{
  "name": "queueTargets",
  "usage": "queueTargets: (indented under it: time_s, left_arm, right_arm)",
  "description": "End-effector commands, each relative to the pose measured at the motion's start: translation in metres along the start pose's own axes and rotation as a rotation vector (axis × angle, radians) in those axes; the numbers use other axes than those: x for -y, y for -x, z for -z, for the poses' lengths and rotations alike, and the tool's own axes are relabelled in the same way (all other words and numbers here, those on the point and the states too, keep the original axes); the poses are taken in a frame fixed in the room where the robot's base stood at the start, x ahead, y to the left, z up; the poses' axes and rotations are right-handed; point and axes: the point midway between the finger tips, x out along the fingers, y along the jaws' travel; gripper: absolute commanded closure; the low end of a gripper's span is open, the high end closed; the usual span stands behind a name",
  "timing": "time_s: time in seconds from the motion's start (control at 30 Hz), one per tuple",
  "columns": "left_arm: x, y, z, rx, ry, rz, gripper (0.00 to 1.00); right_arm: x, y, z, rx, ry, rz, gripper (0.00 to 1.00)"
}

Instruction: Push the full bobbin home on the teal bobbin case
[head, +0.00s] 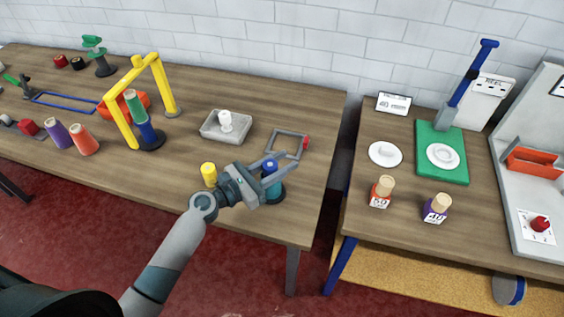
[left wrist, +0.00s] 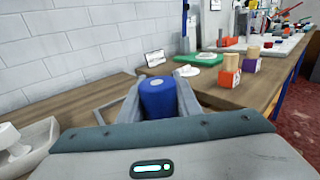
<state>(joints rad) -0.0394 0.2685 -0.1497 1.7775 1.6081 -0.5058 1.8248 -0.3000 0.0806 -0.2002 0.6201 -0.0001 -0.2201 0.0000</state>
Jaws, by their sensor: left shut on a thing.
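The full bobbin, a blue cylinder (head: 269,167), is between the fingers of my left gripper (head: 275,172) near the front right of the long table. The left wrist view shows the blue bobbin (left wrist: 158,100) upright, with a pale disc on its top and a finger on each side. My left gripper is shut on it. The teal bobbin case (head: 274,195) stands on the table under the bobbin, its round dark teal base partly hidden by the gripper. How far down the bobbin sits on the case is hidden. My right gripper is not in view.
A yellow spool (head: 209,174) stands left of my gripper. Behind are a grey tray (head: 214,137) with a white spool and a grey frame (head: 275,146) with a red part. A yellow stand (head: 168,90) is further left. A second table (head: 403,170) stands right, across a gap.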

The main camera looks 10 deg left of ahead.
Motion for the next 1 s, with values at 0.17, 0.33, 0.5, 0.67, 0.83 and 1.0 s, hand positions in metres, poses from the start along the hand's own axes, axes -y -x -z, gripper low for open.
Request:
queueTargets:
  time_s: [0.17,0.33,0.5,0.67,0.83,1.0]
  left_arm:
    - [0.0,0.0,0.0047,0.0,0.0,0.0,0.92]
    - [0.0,0.0,0.0082,0.0,0.0,0.0,0.92]
    - [0.0,0.0,0.0115,0.0,0.0,0.0,0.92]
    - [0.0,0.0,0.0104,0.0,0.0,0.0,0.48]
    - [0.0,0.0,0.0104,0.0,0.0,0.0,0.48]
    - [0.0,0.002,0.011,0.0,0.0,0.0,0.48]
  right_arm:
    - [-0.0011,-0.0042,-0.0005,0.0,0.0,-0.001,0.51]
    - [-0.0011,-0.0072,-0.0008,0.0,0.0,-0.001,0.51]
    - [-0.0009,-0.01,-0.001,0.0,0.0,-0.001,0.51]
    - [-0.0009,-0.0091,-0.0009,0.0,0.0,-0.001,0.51]
    - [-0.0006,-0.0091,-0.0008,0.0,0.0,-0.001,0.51]
    - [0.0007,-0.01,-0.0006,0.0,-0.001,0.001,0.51]
